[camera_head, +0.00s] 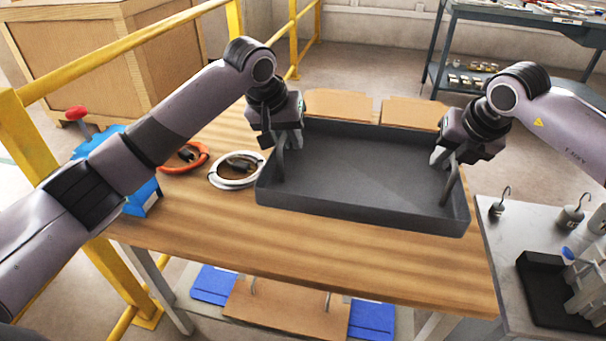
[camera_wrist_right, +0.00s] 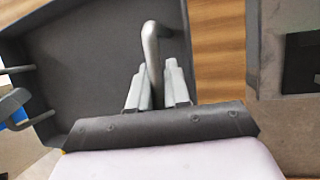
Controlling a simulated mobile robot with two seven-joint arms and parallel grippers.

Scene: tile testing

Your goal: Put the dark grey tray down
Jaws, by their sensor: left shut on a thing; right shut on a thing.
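The dark grey tray (camera_head: 350,170) is a wide, shallow, empty box with a handle at each short end. It is over the wooden table (camera_head: 300,245) and looks level; I cannot tell whether its base touches the wood. My left gripper (camera_head: 281,150) is shut on the tray's left handle. My right gripper (camera_head: 447,168) is shut on its right handle. In the right wrist view the fingers (camera_wrist_right: 158,88) close around the grey bar of the handle (camera_wrist_right: 150,50), with the tray floor (camera_wrist_right: 90,60) beside it.
Cardboard pieces (camera_head: 340,104) are behind the tray. A grey side table (camera_head: 500,240) with weights stands right. The table's front strip is clear.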

